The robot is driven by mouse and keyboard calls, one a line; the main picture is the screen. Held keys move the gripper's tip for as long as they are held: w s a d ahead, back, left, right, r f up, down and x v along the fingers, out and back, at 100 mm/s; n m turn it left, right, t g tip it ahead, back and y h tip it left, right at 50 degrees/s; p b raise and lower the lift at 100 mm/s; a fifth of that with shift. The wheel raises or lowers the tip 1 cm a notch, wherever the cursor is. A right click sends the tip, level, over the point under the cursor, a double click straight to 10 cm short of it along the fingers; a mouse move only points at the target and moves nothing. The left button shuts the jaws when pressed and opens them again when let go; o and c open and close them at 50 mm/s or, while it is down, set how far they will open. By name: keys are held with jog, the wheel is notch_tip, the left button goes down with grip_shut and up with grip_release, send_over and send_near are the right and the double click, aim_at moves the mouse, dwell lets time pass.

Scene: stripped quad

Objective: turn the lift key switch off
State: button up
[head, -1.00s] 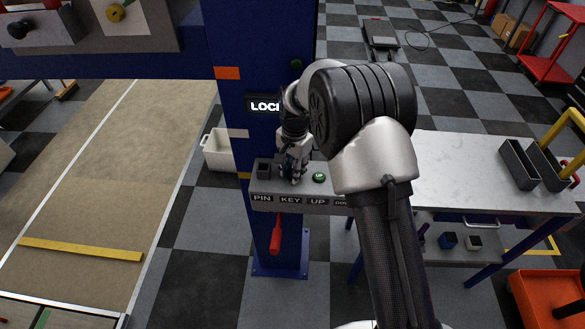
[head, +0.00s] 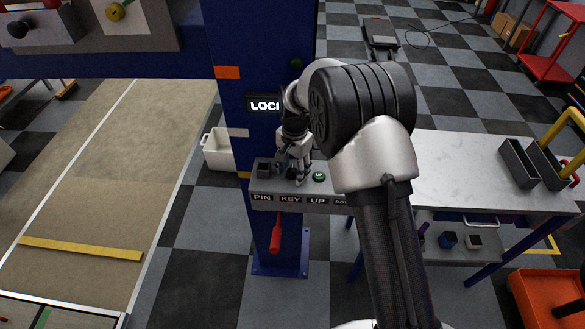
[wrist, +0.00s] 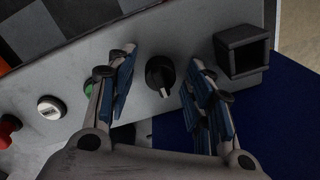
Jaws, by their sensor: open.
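The key switch (wrist: 160,74) is a round black knob with a raised grip bar on the grey panel (wrist: 205,30). In the wrist view it lies between the two blue-padded fingers of my gripper (wrist: 162,60), with a visible gap on both sides. My gripper is open and holds nothing. In the head view my gripper (head: 296,176) is low over the panel, above the KEY label (head: 290,199). There the fingers partly hide the switch, and its exact setting is hard to read.
A square dark pin holder (wrist: 242,50) stands right of the switch in the wrist view. A green UP button (head: 319,177) is close on the other side, partly behind a finger in the wrist view. White (wrist: 51,107) and red (wrist: 6,130) buttons lie farther left. A blue post (head: 235,60) rises behind.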

aim_at(294, 172)
notch_tip(294, 172, up, 12)
jog(key=shift+s+d, duration=0.15)
jog(key=shift+d, duration=0.1)
dwell(0.4)
jog(key=shift+r, duration=0.1)
jog(key=s+d+r+n+t+b, duration=0.1)
jog(key=s+d+r+n+b, duration=0.1)
jog(key=s+d+r, duration=0.5)
jog(key=s+d+r+n+t+b, duration=0.1)
jog(key=s+d+r, duration=0.3)
jog(key=s, duration=0.5)
jog(key=s+d+f+n+t+b, duration=0.1)
jog(key=s+d+f+n, duration=0.1)
jog(key=s, duration=0.6)
jog(key=s+d+f+n+t+b, duration=0.1)
jog(key=s+d+f+n, duration=0.1)
jog(key=s, duration=0.7)
jog(key=shift+s+d+f+b, duration=0.2)
jog(key=shift+s+d+b, duration=0.1)
jog(key=shift+d, duration=0.25)
